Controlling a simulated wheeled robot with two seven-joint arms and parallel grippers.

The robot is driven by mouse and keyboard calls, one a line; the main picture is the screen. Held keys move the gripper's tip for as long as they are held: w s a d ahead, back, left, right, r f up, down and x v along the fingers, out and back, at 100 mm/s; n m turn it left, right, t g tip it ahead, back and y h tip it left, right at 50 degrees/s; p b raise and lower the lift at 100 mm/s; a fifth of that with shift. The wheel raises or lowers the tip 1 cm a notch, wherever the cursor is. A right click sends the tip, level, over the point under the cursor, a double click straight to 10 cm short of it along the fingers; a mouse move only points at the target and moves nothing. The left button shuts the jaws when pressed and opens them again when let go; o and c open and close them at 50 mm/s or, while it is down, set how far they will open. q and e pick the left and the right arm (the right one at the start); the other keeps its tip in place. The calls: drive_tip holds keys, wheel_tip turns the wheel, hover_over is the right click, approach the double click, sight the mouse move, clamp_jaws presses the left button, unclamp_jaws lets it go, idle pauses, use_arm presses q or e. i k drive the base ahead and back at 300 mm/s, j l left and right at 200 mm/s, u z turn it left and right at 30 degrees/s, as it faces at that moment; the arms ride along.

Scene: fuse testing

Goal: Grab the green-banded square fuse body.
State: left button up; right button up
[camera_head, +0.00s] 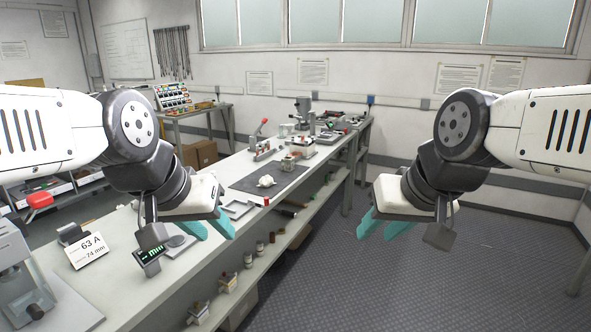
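I cannot make out a green band on any fuse body at this size. A small white piece (265,181) lies on the dark mat (290,178) on the long bench. A small brownish-grey block (288,163) stands behind it on the mat. Small pale pieces (228,282) stand on the bench's lower shelf. My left gripper (208,229) has teal fingers spread apart with nothing between them, in front of the bench's near part. My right gripper (383,225) is also open and empty, over the floor right of the bench.
A "63 A" sign (88,250) and a green-lit display (150,254) stand on the near bench top (110,290). A red-handled device (262,140) and other equipment stand farther back. The floor (400,290) on the right is clear.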

sight(287, 161)
drive_tip(key=i+l+u, duration=0.2)
drive_tip(key=i+l, duration=0.2)
drive_tip(key=i, duration=0.2)
drive_tip(key=i+l+u, duration=0.25)
drive_tip(key=i+l, duration=0.3)
drive_tip(key=i+l+u, duration=0.2)
drive_tip(key=i+l, duration=0.3)
drive_tip(key=i+l+u, duration=0.25)
drive_tip(key=i+l, duration=0.2)
drive_tip(key=l, duration=0.35)
